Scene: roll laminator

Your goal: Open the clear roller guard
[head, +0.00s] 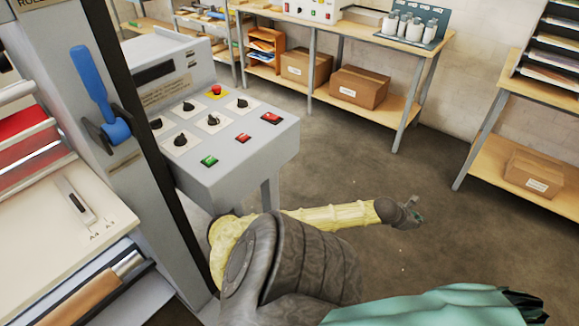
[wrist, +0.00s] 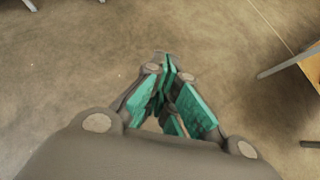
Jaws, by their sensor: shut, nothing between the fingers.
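The laminator (head: 135,195) stands at the left of the head view, cut off by the picture's edge. A see-through panel, which looks like the clear roller guard (head: 38,148), shows in part at the left edge over red and pale rollers. I cannot tell how far it is raised. A blue-handled lever (head: 92,85) is on the machine's side frame. My gripper (head: 412,212) is out over bare floor, right of the machine and well apart from the guard. In the wrist view my gripper (wrist: 165,70) has its teal-padded fingers together, with nothing between them.
A bench (head: 345,45) with cardboard boxes (head: 357,88) stands behind. Another shelf (head: 515,150) is at the right. The floor (head: 400,170) between is clear.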

